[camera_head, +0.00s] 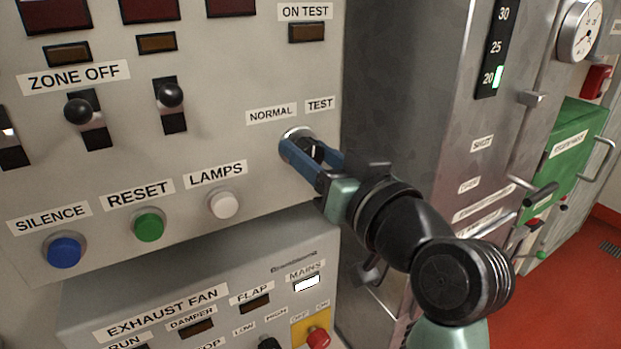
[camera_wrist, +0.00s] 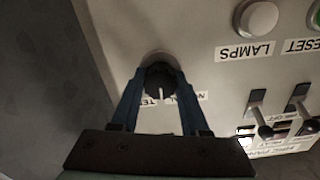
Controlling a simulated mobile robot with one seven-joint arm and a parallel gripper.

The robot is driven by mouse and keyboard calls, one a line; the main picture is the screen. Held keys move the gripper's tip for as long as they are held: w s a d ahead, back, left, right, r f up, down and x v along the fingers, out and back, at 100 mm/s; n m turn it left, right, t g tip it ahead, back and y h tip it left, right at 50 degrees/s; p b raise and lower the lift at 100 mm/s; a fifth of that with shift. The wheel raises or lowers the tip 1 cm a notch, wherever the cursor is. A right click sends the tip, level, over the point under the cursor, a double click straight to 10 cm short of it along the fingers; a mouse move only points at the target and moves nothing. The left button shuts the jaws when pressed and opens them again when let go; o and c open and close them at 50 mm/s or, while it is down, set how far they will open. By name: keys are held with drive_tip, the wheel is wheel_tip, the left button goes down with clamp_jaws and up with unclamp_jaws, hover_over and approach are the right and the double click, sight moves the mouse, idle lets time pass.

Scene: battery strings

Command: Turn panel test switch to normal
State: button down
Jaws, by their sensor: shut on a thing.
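The panel test switch (camera_head: 314,148) is a round black knob with a white pointer line, in a pale round collar below the NORMAL label (camera_head: 271,113) and TEST label (camera_head: 320,104). In the wrist view the knob (camera_wrist: 158,80) appears upside down, with its pointer toward the label side, near TEST. I cannot tell its exact setting. My gripper (camera_head: 311,155) has its blue fingers on either side of the knob, shut on it; the wrist view shows both fingers (camera_wrist: 158,84) against it. The ON TEST lamp (camera_head: 307,32) looks dark.
The white LAMPS button (camera_head: 225,204), green RESET button (camera_head: 149,227) and blue SILENCE button (camera_head: 64,250) are left of the switch. ZONE OFF toggles (camera_head: 170,94) stand out farther left. A grey metal cabinet (camera_head: 410,90) stands close on the right. The exhaust fan panel (camera_head: 200,285) juts out below.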

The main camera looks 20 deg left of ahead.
drive_tip(key=n+b, duration=0.3)
drive_tip(key=b, duration=0.1)
drive_tip(key=n+b, duration=0.1)
drive_tip(key=n, duration=0.1)
drive_tip(key=shift+f+n+b, duration=0.25)
drive_tip(key=shift+n+b, duration=0.05)
drive_tip(key=shift+b, duration=0.1)
drive_tip(key=shift+r+n+b, duration=0.2)
drive_tip(key=shift+n+b, duration=1.35)
drive_tip(key=shift+n, duration=0.25)
drive_tip(key=shift+c, duration=2.1)
unclamp_jaws()
drive_tip(key=shift+s, duration=0.15)
drive_tip(key=b+v, duration=0.1)
drive_tip(key=v, duration=1.1)
drive_tip(key=shift+s+d, duration=0.25)
drive_tip(key=shift+d, duration=0.05)
